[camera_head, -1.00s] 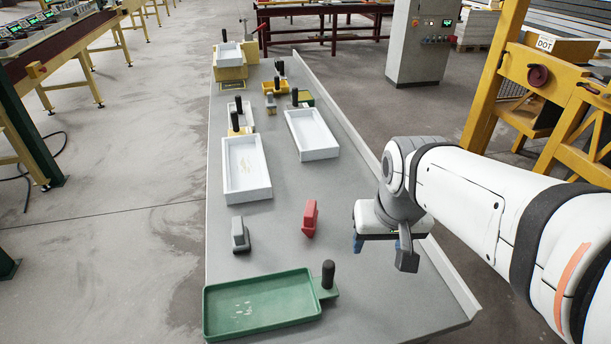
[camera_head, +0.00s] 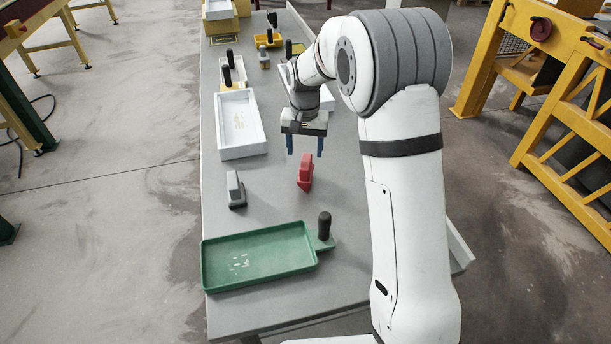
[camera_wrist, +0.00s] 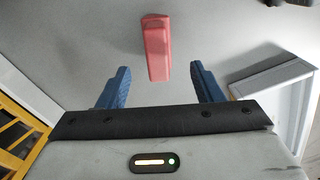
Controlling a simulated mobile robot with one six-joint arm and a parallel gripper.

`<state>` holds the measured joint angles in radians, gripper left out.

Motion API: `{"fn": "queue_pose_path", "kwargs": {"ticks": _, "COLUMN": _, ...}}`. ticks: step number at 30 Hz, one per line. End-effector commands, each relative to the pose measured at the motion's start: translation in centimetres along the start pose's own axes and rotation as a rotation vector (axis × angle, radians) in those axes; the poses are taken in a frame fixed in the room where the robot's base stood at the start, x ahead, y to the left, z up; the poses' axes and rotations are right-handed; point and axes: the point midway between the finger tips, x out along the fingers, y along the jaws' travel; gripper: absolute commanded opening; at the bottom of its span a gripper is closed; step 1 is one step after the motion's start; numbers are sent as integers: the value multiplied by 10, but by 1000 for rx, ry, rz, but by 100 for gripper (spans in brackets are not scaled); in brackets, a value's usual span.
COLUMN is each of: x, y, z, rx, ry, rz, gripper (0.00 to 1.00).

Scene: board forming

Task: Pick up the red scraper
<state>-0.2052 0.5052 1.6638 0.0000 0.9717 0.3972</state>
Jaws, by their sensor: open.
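The red scraper (camera_head: 305,172) stands on the grey table, right of the grey scraper and behind the green tray's handle. My gripper (camera_head: 305,145) is above the table, close to the red scraper on its far side, with its blue fingers pointing down. The fingers are apart and nothing is between them. In the wrist view the red scraper (camera_wrist: 156,48) lies ahead of the open fingertips (camera_wrist: 160,78), roughly centred between them and not visibly touching either.
A grey scraper (camera_head: 235,188) stands to the left. A green tray (camera_head: 210,270) with a black handle lies in front. A white tray (camera_head: 223,148) is behind left; another white tray (camera_head: 328,103) is partly hidden by my arm. Bare table surrounds the red scraper.

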Motion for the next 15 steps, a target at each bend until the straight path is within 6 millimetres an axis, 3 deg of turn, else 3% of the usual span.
{"fn": "queue_pose_path", "kwargs": {"ticks": 15, "x": 65, "y": 3, "z": 5, "rx": 1, "ry": -4, "rz": 2, "gripper": 60}}
